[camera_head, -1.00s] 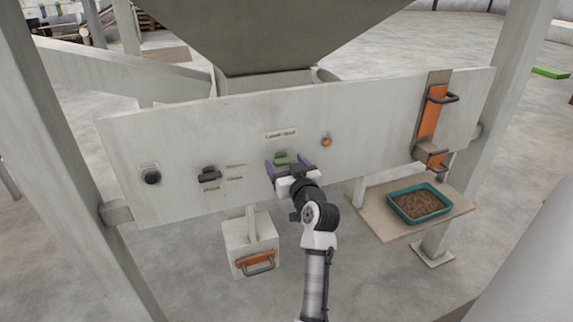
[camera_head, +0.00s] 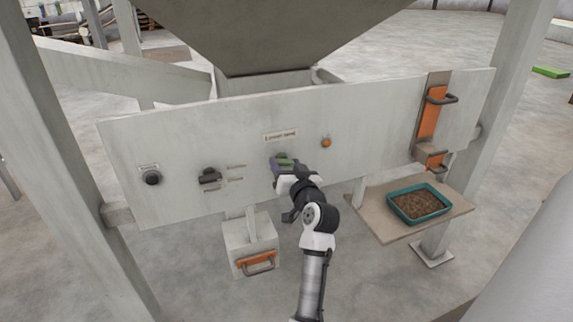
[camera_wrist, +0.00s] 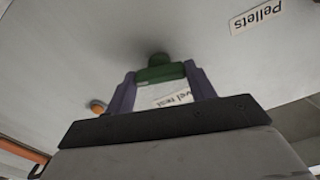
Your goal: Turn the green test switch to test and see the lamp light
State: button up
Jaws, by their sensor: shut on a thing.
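The green test switch (camera_head: 283,159) is on the white panel, below a small label (camera_head: 281,135). My gripper (camera_head: 280,166) is at the switch, its purple fingers on either side of it. In the wrist view the green switch handle (camera_wrist: 160,73) lies between the two purple fingertips of my gripper (camera_wrist: 159,80), which are shut on it. The round orange lamp (camera_head: 326,142) is on the panel to the right of the switch; it also shows in the wrist view (camera_wrist: 97,106). I cannot tell from its colour whether it is lit.
A black knob (camera_head: 152,177) and a dark switch (camera_head: 209,176) are on the panel to the left. An orange-handled slide (camera_head: 432,112) is at the right. A teal tray of pellets (camera_head: 446,205) stands on a shelf. A box with an orange handle (camera_head: 246,238) hangs below.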

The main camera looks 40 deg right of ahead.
jog(key=m+p, duration=0.2)
jog(key=m, duration=0.3)
jog(key=shift+r, duration=0.1)
jog(key=shift+m+p, duration=0.95)
jog(key=shift+m, duration=0.85)
jog(key=o, duration=1)
jog(key=shift+s, duration=0.1)
jog(key=b+v, duration=0.3)
jog(key=v, duration=1)
jog(key=shift+s, duration=0.3)
